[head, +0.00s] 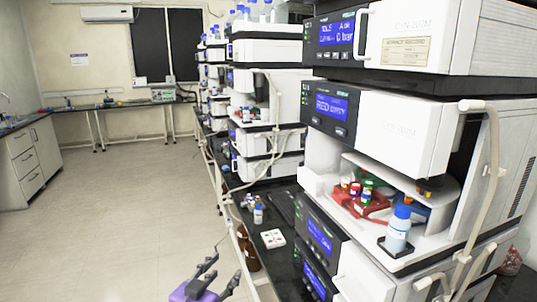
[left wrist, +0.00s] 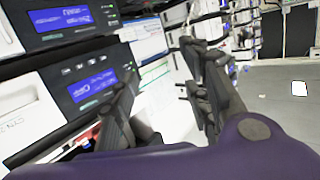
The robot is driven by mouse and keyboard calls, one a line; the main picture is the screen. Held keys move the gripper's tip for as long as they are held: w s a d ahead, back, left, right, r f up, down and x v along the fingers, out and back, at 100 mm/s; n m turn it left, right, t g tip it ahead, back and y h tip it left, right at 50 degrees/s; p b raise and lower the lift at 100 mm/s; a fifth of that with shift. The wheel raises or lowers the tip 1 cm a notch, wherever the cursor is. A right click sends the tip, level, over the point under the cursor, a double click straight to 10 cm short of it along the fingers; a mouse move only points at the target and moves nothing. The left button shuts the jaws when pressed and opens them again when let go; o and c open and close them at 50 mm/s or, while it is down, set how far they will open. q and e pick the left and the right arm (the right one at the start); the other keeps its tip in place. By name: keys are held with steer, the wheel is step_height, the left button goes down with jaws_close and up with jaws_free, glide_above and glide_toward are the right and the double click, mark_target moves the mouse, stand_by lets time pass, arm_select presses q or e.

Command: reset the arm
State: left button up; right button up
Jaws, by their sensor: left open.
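My left gripper (head: 220,274) shows at the bottom of the head view, with dark fingers and a purple body. It is open and empty, over the floor to the left of the black bench. In the left wrist view my left gripper (left wrist: 158,80) has its two dark fingers spread apart with nothing held between them. The instrument stack stands behind them there. My right gripper is in neither view.
A tall instrument stack (head: 400,125) with blue screens fills the right side. A blue-capped bottle (head: 398,228) stands on its lower ledge. A small bottle (head: 258,212) and a white rack (head: 272,239) are on the black bench. The floor (head: 120,210) at left is clear.

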arm_select(q)
steer(key=s+a+f+n+g+y, duration=0.1)
steer(key=s+a+f+y, duration=0.1)
steer(key=s+f, duration=0.55)
steer(key=s+a+f+n+g+y, duration=0.1)
steer(key=s+a+f, duration=0.3)
steer(key=f, duration=0.6)
steer(key=s+f+n+g+y, duration=0.1)
steer(key=s+f+g, duration=0.1)
steer(key=s+f, duration=0.4)
steer(key=s+a+f+n+g, duration=0.1)
steer(key=s+f, duration=0.5)
steer(key=s, duration=0.9)
steer(key=shift+a+f+g+y, duration=0.2)
steer(key=shift+f+g+y, duration=0.2)
steer(key=shift+g, duration=0.2)
